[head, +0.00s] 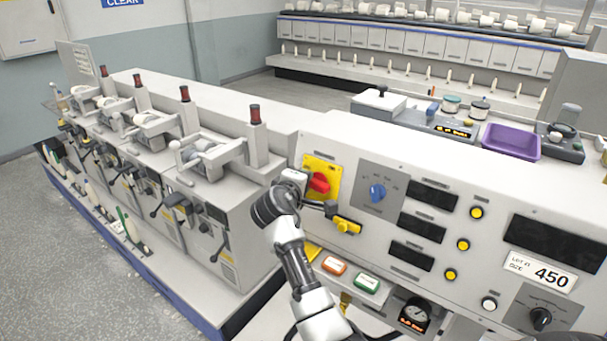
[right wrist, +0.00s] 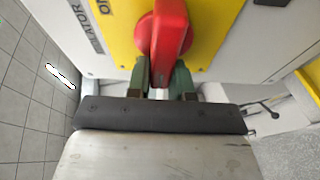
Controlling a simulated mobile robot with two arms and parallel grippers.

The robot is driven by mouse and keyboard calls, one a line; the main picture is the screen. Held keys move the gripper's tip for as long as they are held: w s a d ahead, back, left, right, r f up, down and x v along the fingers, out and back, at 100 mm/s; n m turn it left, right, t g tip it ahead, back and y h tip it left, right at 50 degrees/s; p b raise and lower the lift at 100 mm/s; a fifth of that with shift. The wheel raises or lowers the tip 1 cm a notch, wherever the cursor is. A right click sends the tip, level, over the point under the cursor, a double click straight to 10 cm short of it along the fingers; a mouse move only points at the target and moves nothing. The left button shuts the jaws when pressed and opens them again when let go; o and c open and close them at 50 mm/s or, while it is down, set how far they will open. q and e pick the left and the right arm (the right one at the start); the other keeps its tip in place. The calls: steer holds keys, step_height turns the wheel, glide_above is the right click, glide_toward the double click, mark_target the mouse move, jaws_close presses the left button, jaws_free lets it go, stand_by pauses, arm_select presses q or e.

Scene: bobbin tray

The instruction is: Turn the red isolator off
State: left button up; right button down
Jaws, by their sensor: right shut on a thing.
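The red isolator handle (head: 319,183) sits on a yellow plate (head: 322,163) at the left end of the grey control panel's sloped face. My right gripper (head: 308,194) is at the handle, its arm reaching up from the bottom of the head view. In the right wrist view, the green fingers of the gripper (right wrist: 163,78) are on either side of the red handle (right wrist: 172,28), shut on its near end. Part of the word "ISOLATOR" and an "ON" mark show at the yellow plate (right wrist: 113,40). My left gripper is not in view.
A blue knob (head: 377,193) is just right of the isolator, and a yellow key-like part (head: 347,226) is just below it. Orange (head: 334,265) and green (head: 366,283) push buttons sit lower down. A purple tray (head: 511,141) stands on top. Winding units (head: 205,155) stand left.

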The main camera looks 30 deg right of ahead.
steer(key=shift+f+n, duration=0.1)
steer(key=shift+n, duration=0.3)
steer(key=c, duration=1)
jaws_free()
steer(key=b+v, duration=0.4)
steer(key=v, duration=0.6)
steer(key=shift+s+a, duration=0.2)
steer(key=shift+a, duration=0.05)
